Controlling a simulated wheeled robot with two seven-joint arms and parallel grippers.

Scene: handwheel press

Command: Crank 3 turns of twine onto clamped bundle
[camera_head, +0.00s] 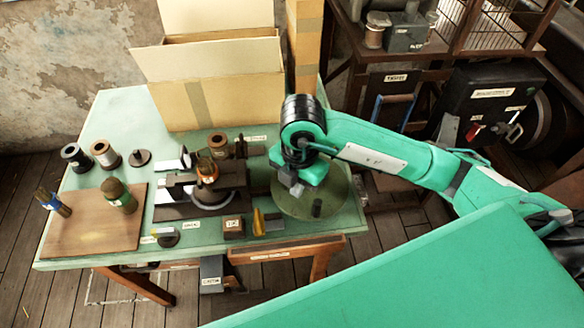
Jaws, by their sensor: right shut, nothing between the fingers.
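The clamped bundle (207,168), an orange-brown upright piece, stands in the dark metal press (220,188) in the middle of the table. The round green handwheel (335,193) lies flat at the right of the press. A dark upright knob (317,208) stands near its front edge. My right gripper (292,189) is above the left part of the wheel, behind and left of the knob, and looks apart from it. It is shut and empty, pointing down. My arm hides the wheel's back part. My left gripper is out of view.
An open cardboard box (222,85) stands at the table's back. Spools (104,154) stand at the left, behind a wooden board (95,232) with a green-brown bundle (119,196). A small wooden block (233,227) and a yellow cone (258,222) stand in front of the press.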

